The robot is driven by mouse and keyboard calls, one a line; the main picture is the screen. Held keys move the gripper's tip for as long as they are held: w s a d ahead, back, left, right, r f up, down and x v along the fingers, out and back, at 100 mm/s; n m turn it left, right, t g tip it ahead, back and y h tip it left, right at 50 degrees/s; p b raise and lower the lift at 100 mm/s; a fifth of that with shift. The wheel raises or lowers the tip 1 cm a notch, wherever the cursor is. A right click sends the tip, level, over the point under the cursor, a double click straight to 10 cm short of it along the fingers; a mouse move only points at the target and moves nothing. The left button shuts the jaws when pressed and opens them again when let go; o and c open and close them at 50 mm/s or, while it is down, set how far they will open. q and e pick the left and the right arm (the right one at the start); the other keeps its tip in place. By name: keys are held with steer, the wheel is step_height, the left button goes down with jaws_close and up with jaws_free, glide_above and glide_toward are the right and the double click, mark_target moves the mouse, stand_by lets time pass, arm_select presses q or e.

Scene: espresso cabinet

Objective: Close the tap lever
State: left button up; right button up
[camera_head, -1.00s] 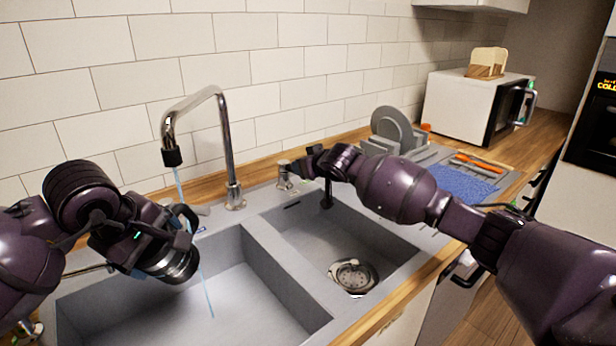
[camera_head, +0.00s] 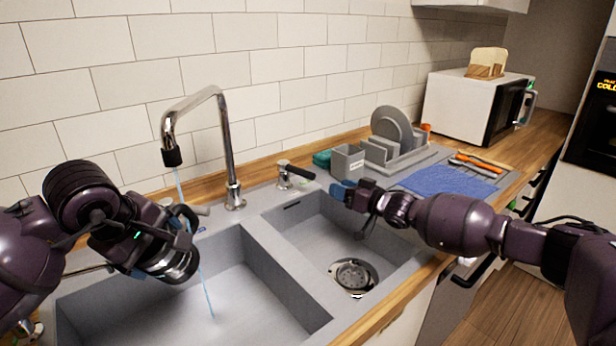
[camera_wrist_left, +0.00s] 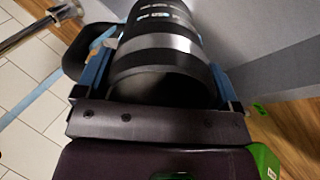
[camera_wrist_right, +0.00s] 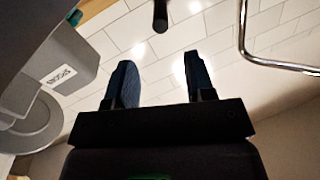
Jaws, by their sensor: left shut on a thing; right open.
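The tap lever (camera_head: 297,171), a black handle on a short chrome base, stands behind the sink, right of the chrome tap (camera_head: 228,150). Its handle points right. A thin water stream (camera_head: 207,290) runs from the spout into the left basin. My right gripper (camera_head: 344,190) is open and empty, right of the lever and apart from it. In the right wrist view, the black lever tip (camera_wrist_right: 160,16) shows beyond the open blue fingers (camera_wrist_right: 162,80). My left gripper (camera_head: 178,250) is shut on a dark cylindrical vessel with a silver band (camera_wrist_left: 155,45), beside the stream over the left basin.
The double sink (camera_head: 265,262) lies below both arms, with a drain (camera_head: 354,276) in the right basin. A grey dish rack (camera_head: 390,150) and blue cloth (camera_head: 447,181) lie right of my right gripper. A white microwave (camera_head: 470,105) stands further back. The tiled wall limits room behind the tap.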

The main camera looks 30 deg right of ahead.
mark_target(313, 178)
steer(key=shift+x, duration=5.9)
jaws_close()
